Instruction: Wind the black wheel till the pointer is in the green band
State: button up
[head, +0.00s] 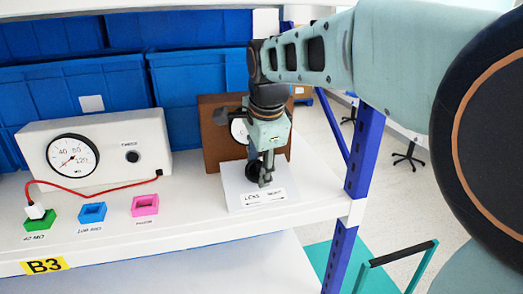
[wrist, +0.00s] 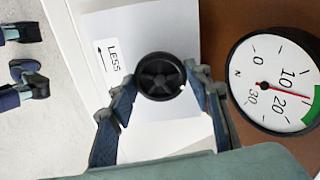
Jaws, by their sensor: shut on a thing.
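The black wheel (wrist: 160,76) is a round, spoked knob on the white panel (head: 250,201). My gripper (head: 265,181) reaches down to it. In the wrist view the two fingertips (wrist: 160,80) sit on opposite sides of the wheel, shut on it. The round gauge (wrist: 275,80) is right of the wheel there, with a white face, black rim and numbers 0 to 30. Its red pointer (wrist: 285,91) lies between 10 and 20, toward the green band (wrist: 313,106). I cannot tell exactly whether its tip is inside the band. My gripper partly hides the gauge in the head view.
The panel's label (wrist: 113,62) reads LESS with an arrow. A white meter box (head: 98,148) with a red cable stands left on the shelf. Green, blue (head: 92,212) and pink (head: 145,205) blocks lie before it. A blue shelf post (head: 365,150) is at the right.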

dwell(0.4)
jog(key=o, duration=1.2)
jog(key=shift+c, duration=0.2)
